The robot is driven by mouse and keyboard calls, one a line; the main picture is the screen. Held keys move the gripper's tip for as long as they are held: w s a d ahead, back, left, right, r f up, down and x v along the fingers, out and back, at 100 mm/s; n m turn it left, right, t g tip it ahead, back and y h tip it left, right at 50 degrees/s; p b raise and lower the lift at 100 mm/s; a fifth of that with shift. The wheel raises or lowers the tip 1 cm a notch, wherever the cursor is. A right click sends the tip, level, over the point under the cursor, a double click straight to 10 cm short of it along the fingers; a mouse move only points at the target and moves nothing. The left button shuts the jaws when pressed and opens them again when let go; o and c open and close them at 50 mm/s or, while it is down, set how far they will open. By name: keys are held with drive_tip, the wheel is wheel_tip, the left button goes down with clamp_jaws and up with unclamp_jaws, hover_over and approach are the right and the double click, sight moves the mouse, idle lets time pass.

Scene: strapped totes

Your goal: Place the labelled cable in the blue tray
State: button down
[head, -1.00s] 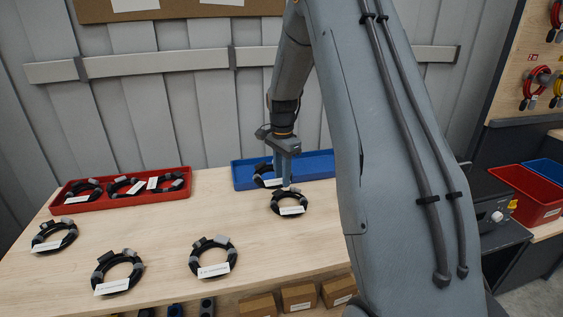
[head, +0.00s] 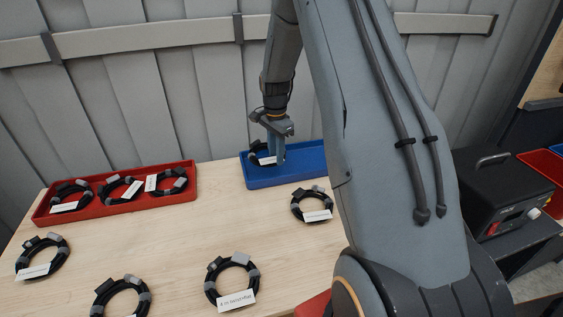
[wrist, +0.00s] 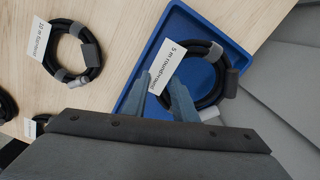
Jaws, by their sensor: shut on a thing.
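A black coiled cable (head: 255,158) with grey clips is at the left part of the blue tray (head: 300,178). In the wrist view the coil (wrist: 217,98) shows within the tray rim (wrist: 128,99), with a white label (wrist: 179,72) reading about "5 m round+round". I cannot tell whether the coil touches the tray floor.
A red tray (head: 115,212) at the left holds 3 labelled coils. Several more labelled coils lie on the wooden table, one (head: 312,204) just in front of the blue tray and one (head: 232,283) nearer. A grey wall stands behind. A black case (head: 505,195) is at the right.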

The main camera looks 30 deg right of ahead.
sight(276, 166)
drive_tip(key=shift+f+p, duration=0.8)
drive_tip(key=shift+f, duration=1.7)
drive_tip(key=shift+f, duration=0.1)
drive_tip(key=c, duration=1.7)
unclamp_jaws()
wheel_tip(276, 166, up, 12)
drive_tip(key=b, duration=0.4)
drive_tip(key=shift+a, duration=0.1)
drive_tip(key=s+a+n, duration=0.5)
drive_tip(key=s, duration=0.3)
drive_tip(key=s+a+r+n+t, duration=0.1)
drive_tip(key=s+a+n, duration=0.4)
drive_tip(key=s, duration=0.4)
drive_tip(key=s+a+n, duration=0.4)
drive_tip(key=s+n, duration=0.1)
drive_tip(key=s, duration=0.4)
drive_tip(key=shift+s+a+r+n, duration=0.25)
drive_tip(key=shift+a+r+n, duration=0.05)
drive_tip(key=shift+a+n, duration=0.1)
